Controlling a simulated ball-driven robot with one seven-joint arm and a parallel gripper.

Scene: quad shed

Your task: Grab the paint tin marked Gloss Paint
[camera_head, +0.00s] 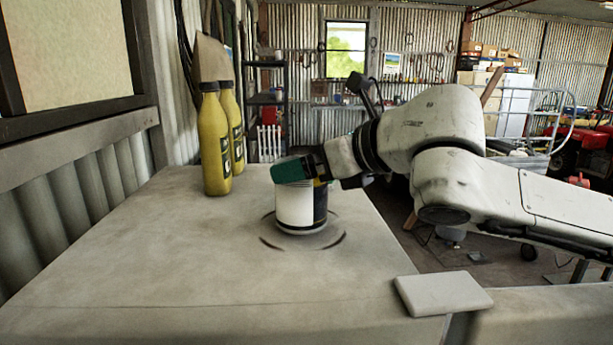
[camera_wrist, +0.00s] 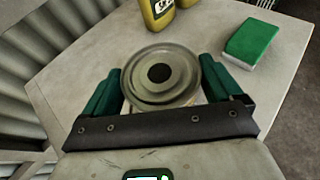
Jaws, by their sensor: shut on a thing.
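The paint tin (camera_head: 295,207) stands upright on the pale bench top, with a white and black side facing the head camera. No lettering can be read on it from here. In the wrist view its round metal lid (camera_wrist: 160,76) sits between the two green fingers. My gripper (camera_head: 299,170) reaches over from the right and is shut on the tin near its top; in the wrist view the fingers (camera_wrist: 160,88) flank it on both sides. The gripper hides part of the tin's upper side.
Two yellow bottles (camera_head: 213,145) stand behind the tin to the left. A green and white block (camera_wrist: 251,43) lies to the right in the wrist view. A pale flat block (camera_head: 443,293) lies at the bench's front right. The bench's left and front areas are clear.

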